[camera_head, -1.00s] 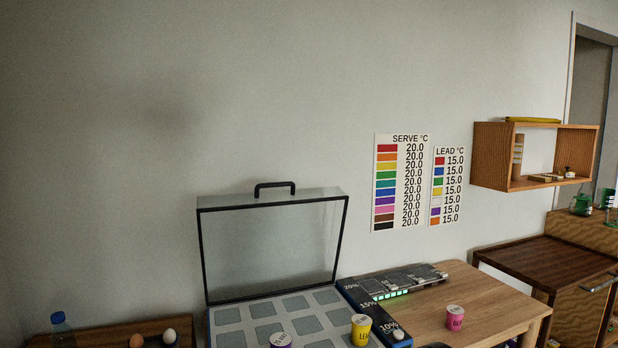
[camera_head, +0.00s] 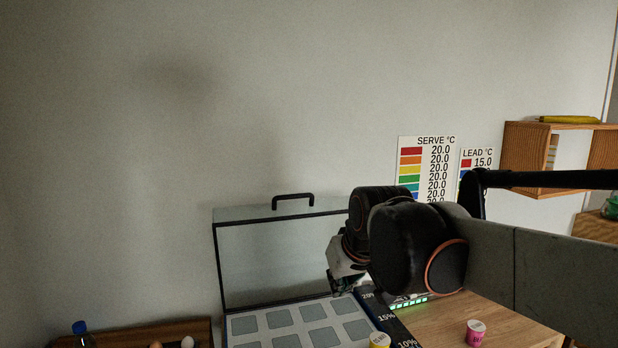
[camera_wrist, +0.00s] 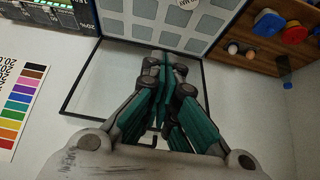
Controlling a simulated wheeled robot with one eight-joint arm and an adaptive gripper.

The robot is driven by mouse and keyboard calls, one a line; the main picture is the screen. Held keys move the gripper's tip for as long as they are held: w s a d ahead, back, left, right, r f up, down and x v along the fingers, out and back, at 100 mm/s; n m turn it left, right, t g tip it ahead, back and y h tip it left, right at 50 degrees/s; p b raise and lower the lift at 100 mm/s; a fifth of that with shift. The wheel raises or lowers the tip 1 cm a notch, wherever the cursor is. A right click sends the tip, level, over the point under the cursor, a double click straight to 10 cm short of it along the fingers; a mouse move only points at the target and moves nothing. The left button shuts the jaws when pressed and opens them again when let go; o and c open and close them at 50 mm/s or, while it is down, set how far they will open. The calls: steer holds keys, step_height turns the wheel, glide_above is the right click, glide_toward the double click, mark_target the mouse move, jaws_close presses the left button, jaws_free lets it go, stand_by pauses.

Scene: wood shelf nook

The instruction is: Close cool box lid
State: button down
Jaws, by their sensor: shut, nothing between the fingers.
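The cool box stands on the table, its tray of grey square pads (camera_head: 300,325) facing up. Its lid (camera_head: 270,262), a clear pane in a black frame with a black handle (camera_head: 293,197) on top, stands upright and open at the back. My gripper (camera_head: 345,283) is in front of the lid's right part and hides some of it. In the wrist view the gripper (camera_wrist: 165,75) is shut and empty, its green fingers together over the lid pane (camera_wrist: 100,85). I cannot tell whether it touches the lid.
A yellow tub (camera_head: 380,340) is at the box's right front and a pink tub (camera_head: 475,332) on the table (camera_head: 440,320). A wooden tray (camera_head: 135,330) holds eggs and a bottle at left. A wall shelf (camera_head: 530,190) hangs at right.

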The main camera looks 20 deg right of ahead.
steer(key=w+d+r+p, duration=0.4)
steer(key=w+r+p, duration=0.15)
steer(key=w, duration=0.55)
steer(key=w+d+r+p, duration=0.3)
steer(key=w+r+p, duration=0.3)
steer(key=w, duration=0.5)
steer(key=w+d+r+p, duration=0.45)
steer(key=w+p, duration=0.35)
steer(key=w, duration=0.3)
steer(key=w+d+f+p, duration=0.1)
steer(key=w+d+p, duration=0.3)
steer(key=w+p, duration=0.3)
steer(key=w+r+x, duration=0.1)
steer(key=x, duration=1)
steer(key=shift+s+f+p, duration=0.15)
steer(key=shift+s+f, duration=0.1)
steer(key=shift+s, duration=0.4)
steer(key=shift+s+f+p, duration=0.2)
steer(key=shift+s+f, duration=0.1)
steer(key=shift+s, duration=0.35)
steer(key=shift+s+f+p, duration=0.15)
steer(key=shift+s+f, duration=0.1)
steer(key=shift+s, duration=0.4)
steer(key=shift+f, duration=0.1)
